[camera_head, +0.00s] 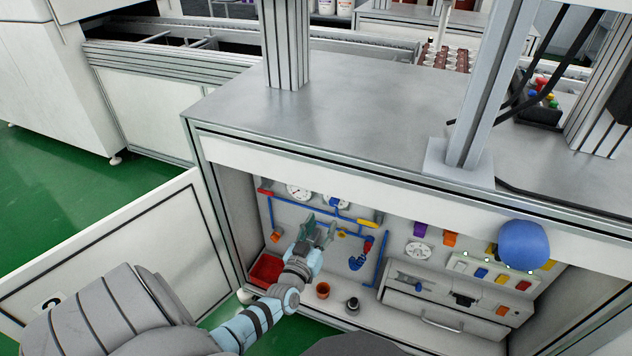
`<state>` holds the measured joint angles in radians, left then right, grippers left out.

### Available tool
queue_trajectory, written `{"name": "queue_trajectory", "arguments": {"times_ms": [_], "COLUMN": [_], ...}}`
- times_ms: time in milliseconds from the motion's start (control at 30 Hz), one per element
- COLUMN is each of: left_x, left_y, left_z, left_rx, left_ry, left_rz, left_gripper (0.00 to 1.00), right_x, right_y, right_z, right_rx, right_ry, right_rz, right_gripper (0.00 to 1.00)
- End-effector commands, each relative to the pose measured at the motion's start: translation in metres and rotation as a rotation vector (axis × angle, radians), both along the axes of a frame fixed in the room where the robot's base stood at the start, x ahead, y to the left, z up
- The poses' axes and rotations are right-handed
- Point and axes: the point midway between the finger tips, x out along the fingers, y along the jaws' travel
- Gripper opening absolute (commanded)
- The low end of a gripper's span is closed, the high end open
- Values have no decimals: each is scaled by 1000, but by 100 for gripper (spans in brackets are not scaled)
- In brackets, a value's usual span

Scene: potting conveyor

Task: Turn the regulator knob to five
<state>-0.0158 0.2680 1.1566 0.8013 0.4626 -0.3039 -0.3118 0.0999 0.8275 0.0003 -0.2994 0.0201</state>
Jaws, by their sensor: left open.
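A round white dial (418,250) with dark markings sits on the back panel of the open cabinet, right of the blue pipes. It may be the regulator knob, but its numbers and setting are too small to read. My left gripper (319,228) reaches into the cabinet, fingers spread and empty, in front of the piping below the right gauge. It hides part of the panel there. I cannot tell whether it touches anything. My right gripper is not in view.
Blue pipes (384,262) with a yellow handle (370,217) and a red handle (265,191) surround the gripper.

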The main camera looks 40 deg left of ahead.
Motion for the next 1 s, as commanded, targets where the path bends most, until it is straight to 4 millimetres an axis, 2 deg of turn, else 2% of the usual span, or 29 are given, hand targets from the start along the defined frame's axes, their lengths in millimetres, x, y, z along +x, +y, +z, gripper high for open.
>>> {"name": "queue_trajectory", "arguments": {"times_ms": [100,233,800,867,900,967,1000], "left_x": [-26,-38,-39,-38,-38,-45,-57], "left_y": [-9,-13,-14,-21,-28,-40,-49], "left_z": [0,1,0,-10,-24,-58,-88], "left_rx": [0,1,-10,-37,-44,-48,-47], "left_ry": [1,-2,-2,31,81,202,308], "left_rz": [-1,0,-2,-33,-68,-127,-164], "left_gripper": [43,43,43,43,43,43,43], "right_x": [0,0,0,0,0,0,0], "right_y": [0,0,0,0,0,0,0], "right_z": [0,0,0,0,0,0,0], "right_rx": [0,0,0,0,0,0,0], "right_ry": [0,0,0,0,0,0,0], "right_rz": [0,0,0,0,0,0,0], "right_gripper": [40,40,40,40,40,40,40]}}
